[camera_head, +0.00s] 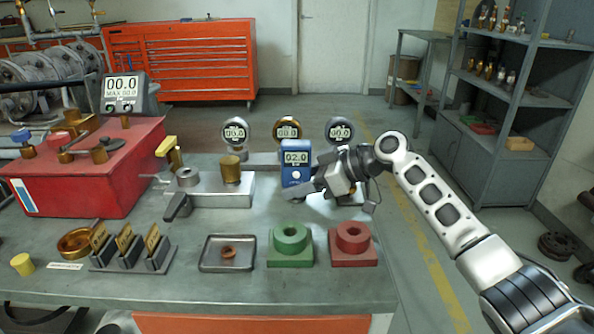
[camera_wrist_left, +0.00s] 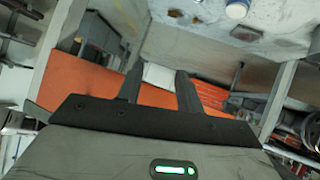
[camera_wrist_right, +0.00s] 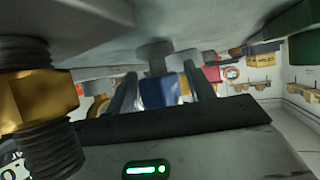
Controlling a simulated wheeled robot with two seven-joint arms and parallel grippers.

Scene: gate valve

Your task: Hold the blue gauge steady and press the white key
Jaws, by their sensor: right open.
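The blue gauge (camera_head: 297,178) stands upright on the bench, its lit screen reading 02.0. A small pale spot below the screen looks like the white key (camera_head: 295,174). My right gripper (camera_head: 310,177) is open at the gauge's right side, one finger passing low near its front. In the right wrist view the gauge (camera_wrist_right: 160,91) shows blue between the two spread fingers; I cannot tell whether they touch it. My left gripper (camera_wrist_left: 159,85) shows only in its wrist view, with its fingers apart and nothing between them.
Three round dial gauges (camera_head: 287,130) stand behind the blue gauge. A grey valve block (camera_head: 210,190) is left of it. A green block (camera_head: 290,246), a red block (camera_head: 352,245) and a metal tray (camera_head: 228,266) lie in front. A red box (camera_head: 85,175) stands at left.

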